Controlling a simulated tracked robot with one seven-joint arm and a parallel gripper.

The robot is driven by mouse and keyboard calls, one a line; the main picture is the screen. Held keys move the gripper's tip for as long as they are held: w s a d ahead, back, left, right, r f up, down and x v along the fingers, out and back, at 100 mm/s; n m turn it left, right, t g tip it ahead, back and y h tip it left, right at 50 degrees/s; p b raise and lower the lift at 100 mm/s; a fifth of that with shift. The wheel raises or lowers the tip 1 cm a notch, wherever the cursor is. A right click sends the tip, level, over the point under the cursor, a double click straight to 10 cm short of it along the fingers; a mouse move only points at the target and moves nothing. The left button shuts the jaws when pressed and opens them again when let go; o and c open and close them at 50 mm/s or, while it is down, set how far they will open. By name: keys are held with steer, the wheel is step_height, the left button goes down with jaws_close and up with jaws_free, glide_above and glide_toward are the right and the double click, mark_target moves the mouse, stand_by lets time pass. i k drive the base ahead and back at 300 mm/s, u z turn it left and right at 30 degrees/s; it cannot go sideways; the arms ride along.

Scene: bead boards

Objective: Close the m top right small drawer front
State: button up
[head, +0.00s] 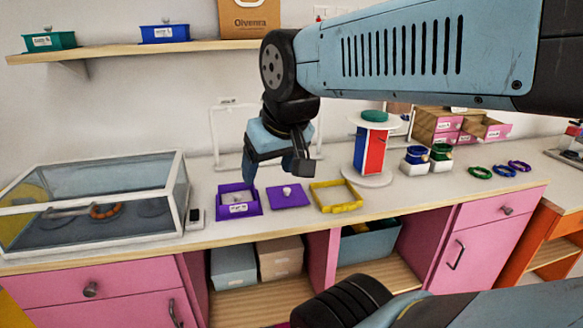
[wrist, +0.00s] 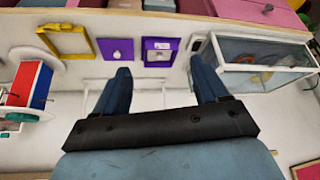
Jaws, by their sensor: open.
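A small wooden drawer unit (head: 430,117) with pink fronts and white labels stands at the back right of the counter in the head view. A small pink drawer front (head: 496,132) at its right stands out from the unit, so that drawer looks open. Its label is too small to read. My gripper (head: 276,170) is open and empty above the counter, well to the left of the unit. In the wrist view its two blue fingers (wrist: 160,72) are spread with nothing between them. The drawer unit is not recognisable in the wrist view.
A red-blue-white column (head: 369,148) and bead holders (head: 416,161) stand between my gripper and the unit. A purple box (head: 238,212), purple lid (head: 288,196), yellow frame (head: 336,206) and glass tank (head: 95,228) are nearer. Bead rings (head: 480,173) lie at right.

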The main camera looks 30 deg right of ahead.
mark_target(486, 129)
steer(key=u, duration=0.65)
steer(key=i, duration=0.1)
steer(key=z, duration=2.9)
steer(key=k, duration=0.9)
steer(key=z, duration=0.15)
steer(key=i, duration=0.9)
steer(key=u, duration=0.1)
